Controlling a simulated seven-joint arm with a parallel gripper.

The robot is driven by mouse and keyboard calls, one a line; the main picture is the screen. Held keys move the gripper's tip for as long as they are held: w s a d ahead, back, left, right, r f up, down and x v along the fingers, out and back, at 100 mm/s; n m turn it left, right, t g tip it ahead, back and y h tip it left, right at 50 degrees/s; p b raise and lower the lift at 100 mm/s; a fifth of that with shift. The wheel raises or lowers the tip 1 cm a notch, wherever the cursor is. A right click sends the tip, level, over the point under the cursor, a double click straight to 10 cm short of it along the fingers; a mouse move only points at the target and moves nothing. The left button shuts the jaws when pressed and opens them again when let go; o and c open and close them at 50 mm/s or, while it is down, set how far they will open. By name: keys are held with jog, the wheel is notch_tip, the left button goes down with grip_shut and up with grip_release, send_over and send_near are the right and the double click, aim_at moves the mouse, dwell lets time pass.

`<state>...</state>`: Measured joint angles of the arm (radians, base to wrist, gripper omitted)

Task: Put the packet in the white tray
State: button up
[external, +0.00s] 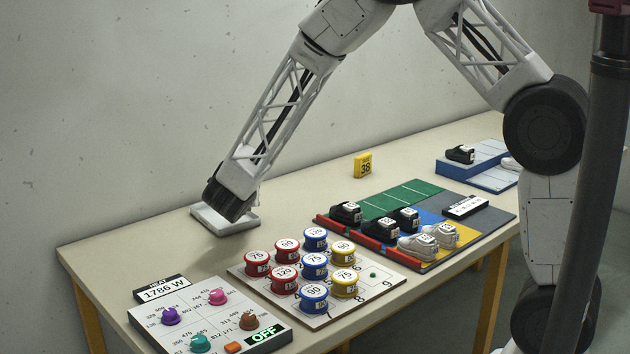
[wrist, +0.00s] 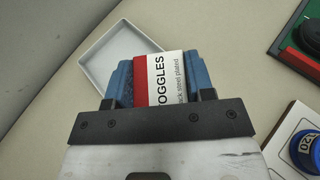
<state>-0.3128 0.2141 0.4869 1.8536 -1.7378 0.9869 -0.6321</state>
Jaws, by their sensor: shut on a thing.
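My gripper (external: 230,203) is low over the white tray (external: 207,221) at the back left of the table in the external view. In the wrist view its blue fingers (wrist: 162,78) are shut on the packet (wrist: 170,73), which has a red band and a white label reading "OGGLES" in part. The white tray (wrist: 103,46) lies beyond the packet there, and the packet covers part of it. The visible part of the tray is empty. The packet is hidden in the external view. I cannot tell its exact height above the tray.
A board with several numbered red, blue and yellow spools (external: 314,267) stands in front. A knob panel (external: 205,318) is at the front left. A coloured mat (external: 395,203) with shoes is to the right. A yellow block (external: 363,165) stands behind. The table around the tray is clear.

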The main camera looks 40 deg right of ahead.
jog(key=shift+w+a+f, duration=0.1)
jog(key=shift+w, duration=0.6)
jog(key=shift+w+a+f, duration=0.1)
jog(key=shift+w, duration=0.6)
jog(key=shift+r, duration=0.1)
jog(key=shift+f, duration=1.75)
jog(key=shift+f, duration=0.25)
jog(key=o, duration=1)
jog(key=shift+c, duration=0.2)
jog(key=shift+r, duration=0.1)
